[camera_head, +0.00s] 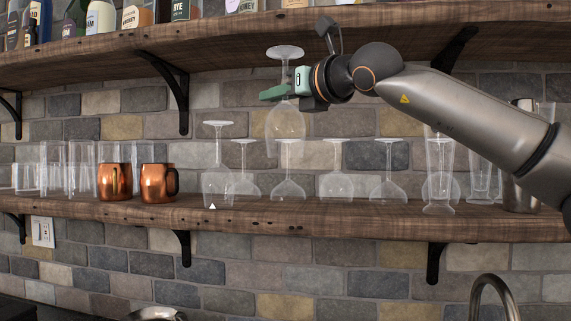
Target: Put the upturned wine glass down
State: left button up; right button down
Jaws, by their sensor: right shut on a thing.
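My right gripper (290,90) comes in from the right and is shut on the stem of an upturned wine glass (286,120). The glass hangs foot up and bowl down, with its foot just below the upper shelf's front edge. Its bowl is in front of the brick wall and above the lower shelf (330,218). From this view I cannot tell how far in front of the shelf it is. Several other upturned glasses stand on the lower shelf below, one of them (217,180) to the left of the held glass. My left gripper is not in view.
Two copper mugs (153,183) and several clear tumblers (80,170) stand at the left of the lower shelf. Tall glasses (439,175) stand at the right under my arm. The upper shelf (230,35) with bottles and its brackets (178,85) are close by.

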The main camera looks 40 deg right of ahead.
jog(key=w+d+f, duration=0.5)
jog(key=d+f, duration=0.2)
jog(key=f, duration=0.3)
jog(key=shift+w+f+p, duration=0.35)
jog(key=shift+w+p, duration=0.05)
jog(key=shift+f, duration=0.15)
jog(key=c, duration=0.9)
grip_release()
